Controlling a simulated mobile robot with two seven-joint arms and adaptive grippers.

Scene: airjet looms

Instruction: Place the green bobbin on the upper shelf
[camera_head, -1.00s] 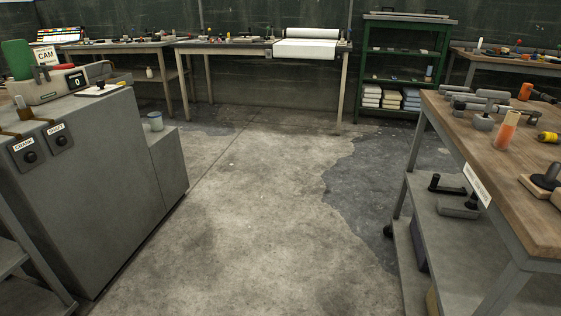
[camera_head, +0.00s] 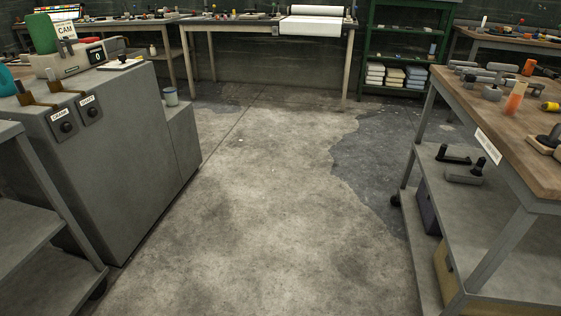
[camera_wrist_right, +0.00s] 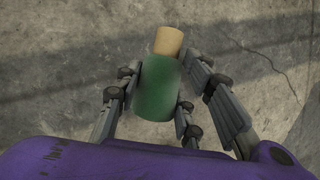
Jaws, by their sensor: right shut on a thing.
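The green bobbin (camera_wrist_right: 158,92) with a tan core end shows in the right wrist view. My right gripper (camera_wrist_right: 163,75) is shut on it, with grey fingers on both sides, above bare concrete floor. Neither gripper shows in the head view. Shelving shows in several places there: a grey shelf unit (camera_head: 28,228) at the left edge, the right workbench's grey lower shelf (camera_head: 478,200), and a green rack (camera_head: 369,48) at the back. I cannot tell which of these holds the upper shelf of the task.
A grey machine cabinet (camera_head: 125,150) stands at left, with a green cylinder (camera_head: 42,33) on top. The right workbench (camera_head: 500,150) has a wooden top with several tools. A table with a white roll (camera_head: 318,22) stands at the back. The floor (camera_head: 260,220) between is clear.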

